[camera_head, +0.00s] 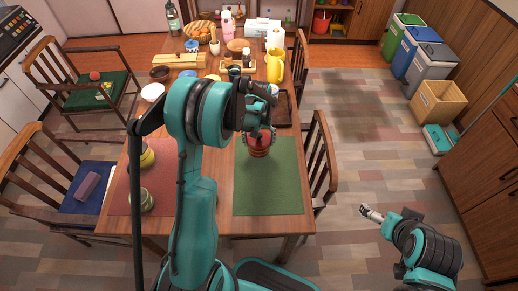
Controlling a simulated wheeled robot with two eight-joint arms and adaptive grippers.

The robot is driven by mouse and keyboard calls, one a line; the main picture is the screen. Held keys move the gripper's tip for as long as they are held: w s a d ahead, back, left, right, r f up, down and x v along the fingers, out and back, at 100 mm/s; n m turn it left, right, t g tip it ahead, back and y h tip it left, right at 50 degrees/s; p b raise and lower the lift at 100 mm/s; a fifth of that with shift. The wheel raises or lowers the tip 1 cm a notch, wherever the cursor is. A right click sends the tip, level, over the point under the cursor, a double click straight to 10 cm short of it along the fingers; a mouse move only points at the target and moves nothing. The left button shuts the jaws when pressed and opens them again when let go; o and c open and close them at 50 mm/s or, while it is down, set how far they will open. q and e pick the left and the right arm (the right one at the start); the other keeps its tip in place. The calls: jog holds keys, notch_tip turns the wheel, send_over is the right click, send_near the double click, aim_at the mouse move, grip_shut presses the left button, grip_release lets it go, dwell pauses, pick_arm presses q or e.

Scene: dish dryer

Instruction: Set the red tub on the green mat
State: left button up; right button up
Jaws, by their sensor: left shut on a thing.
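The red tub (258,149) is upright over the far part of the green mat (268,188). My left gripper (259,134) comes down from above and is shut on the tub near its top, hiding part of it. I cannot tell whether the tub's base touches the mat. The rest of the green mat is bare. My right gripper (371,212) is off the table at the lower right, over the floor, too small to tell open from shut.
A red mat (166,179) with a yellowish bowl (147,157) and a greenish jar (146,199) lies left of my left arm. A dark tray (284,109) lies beyond the green mat. A yellow pitcher (275,66) and several other items crowd the far table. Chairs flank it.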

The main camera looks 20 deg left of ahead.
aim_at(259, 147)
pick_arm(q)
jog(key=shift+f+b, duration=0.9)
jog(key=shift+f, duration=1.05)
jog(key=shift+f, duration=0.2)
jog(key=o, duration=1.3)
jog(key=shift+r, duration=0.1)
